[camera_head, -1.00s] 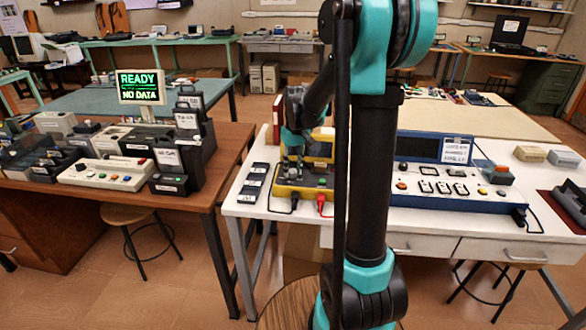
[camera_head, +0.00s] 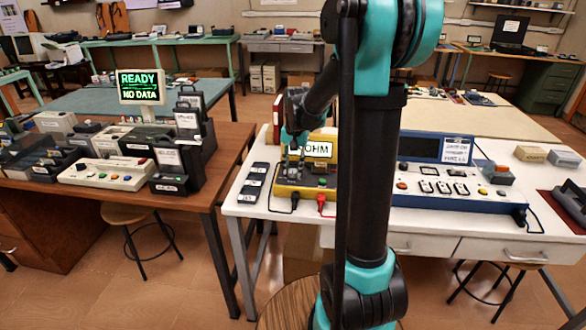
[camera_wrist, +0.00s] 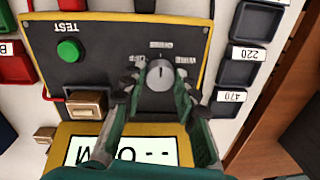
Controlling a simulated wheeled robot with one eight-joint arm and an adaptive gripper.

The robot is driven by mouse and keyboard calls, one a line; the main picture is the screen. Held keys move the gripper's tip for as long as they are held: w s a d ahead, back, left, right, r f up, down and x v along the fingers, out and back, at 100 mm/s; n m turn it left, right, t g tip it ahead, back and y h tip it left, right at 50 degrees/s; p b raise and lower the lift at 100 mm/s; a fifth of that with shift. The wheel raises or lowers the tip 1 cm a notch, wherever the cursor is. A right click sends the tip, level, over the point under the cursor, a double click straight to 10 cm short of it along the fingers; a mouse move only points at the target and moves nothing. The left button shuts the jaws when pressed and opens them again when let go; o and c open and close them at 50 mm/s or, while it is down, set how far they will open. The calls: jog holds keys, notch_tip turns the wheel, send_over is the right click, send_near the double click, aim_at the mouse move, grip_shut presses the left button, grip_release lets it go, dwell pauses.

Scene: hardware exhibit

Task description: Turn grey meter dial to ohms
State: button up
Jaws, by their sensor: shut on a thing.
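The yellow-edged meter (camera_head: 304,190) sits on the white table. Its grey round dial (camera_wrist: 160,73) is in the middle of the dark panel in the wrist view. The dial's pale pointer mark faces the top label in that view, which seems to read OHMS upside down. My gripper (camera_wrist: 159,88) is shut on the dial, one dark finger on each side. In the head view my gripper (camera_head: 297,150) is over the meter and hides the dial.
A green TEST button (camera_wrist: 68,50) is on the same panel. Black blocks marked 220 (camera_wrist: 243,52) and 470 (camera_wrist: 232,98) lie beside the meter. Red and black leads come from its front. A blue instrument (camera_head: 440,185) stands to its right.

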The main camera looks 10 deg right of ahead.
aim_at(295, 171)
dwell(0.4)
jog(key=o, duration=1.2)
jog(key=shift+c, duration=0.2)
notch_tip(295, 171, up, 12)
jog(key=shift+s+d, duration=0.2)
jog(key=shift+d, duration=0.1)
jog(key=s+d+f+n+t, duration=0.3)
jog(key=s+f+n+t, duration=0.1)
jog(key=s+f, duration=1.3)
jog(key=s+n, duration=0.1)
jog(key=s, duration=0.3)
jog(key=shift+s+d+f+h, duration=0.15)
jog(key=shift+s+f+h, duration=0.15)
jog(key=shift+s+f, duration=0.05)
